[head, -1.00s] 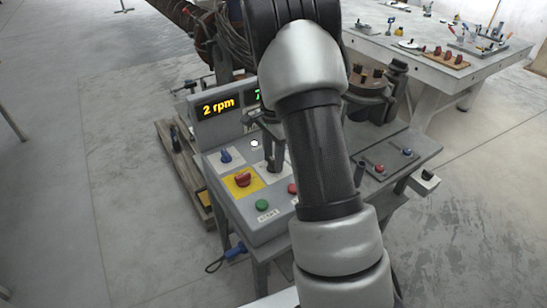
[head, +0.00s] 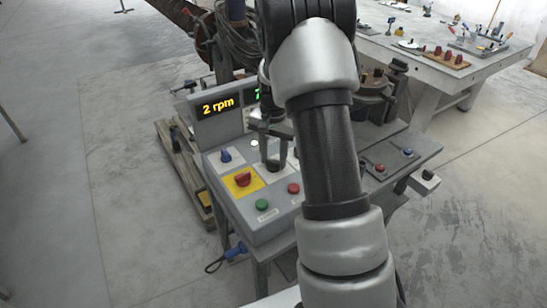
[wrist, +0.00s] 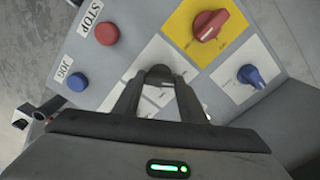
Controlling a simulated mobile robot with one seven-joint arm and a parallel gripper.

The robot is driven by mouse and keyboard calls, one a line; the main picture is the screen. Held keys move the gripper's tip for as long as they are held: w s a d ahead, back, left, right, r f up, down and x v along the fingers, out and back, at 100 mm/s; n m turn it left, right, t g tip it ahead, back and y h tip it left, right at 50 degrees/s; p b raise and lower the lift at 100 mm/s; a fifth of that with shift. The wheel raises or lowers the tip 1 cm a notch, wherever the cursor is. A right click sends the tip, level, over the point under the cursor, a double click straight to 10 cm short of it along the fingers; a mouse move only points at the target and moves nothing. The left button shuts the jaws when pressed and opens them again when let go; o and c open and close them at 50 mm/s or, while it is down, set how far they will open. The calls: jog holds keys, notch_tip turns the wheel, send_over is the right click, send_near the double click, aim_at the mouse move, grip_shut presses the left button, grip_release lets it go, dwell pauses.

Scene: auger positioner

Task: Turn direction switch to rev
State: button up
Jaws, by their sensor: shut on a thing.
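The control panel (head: 228,203) has a dark knob (wrist: 160,74) on a white plate, seen in the wrist view; it appears to be the direction switch. My gripper (head: 272,162) is over this plate in the head view, fingers pointing down. In the wrist view, my gripper (wrist: 160,84) has its fingertips closed around the knob. The fingers cover much of the knob and its plate's markings, so I cannot read its pointing direction or the rev label.
Close to the gripper are a red rotary switch (head: 243,179) on yellow, a blue switch (head: 225,156), a green button (head: 262,204) and a red button (head: 293,188). A display (head: 217,106) reads 2 rpm. A blue button (wrist: 77,81) is labelled JOG.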

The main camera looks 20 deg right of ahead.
aim_at(274, 160)
jog(key=shift+n, duration=1.1)
jog(key=o, duration=1.1)
jog(key=shift+r, duration=0.1)
notch_tip(274, 160, up, 17)
jog(key=shift+r+p, duration=0.15)
jog(key=shift+p, duration=0.5)
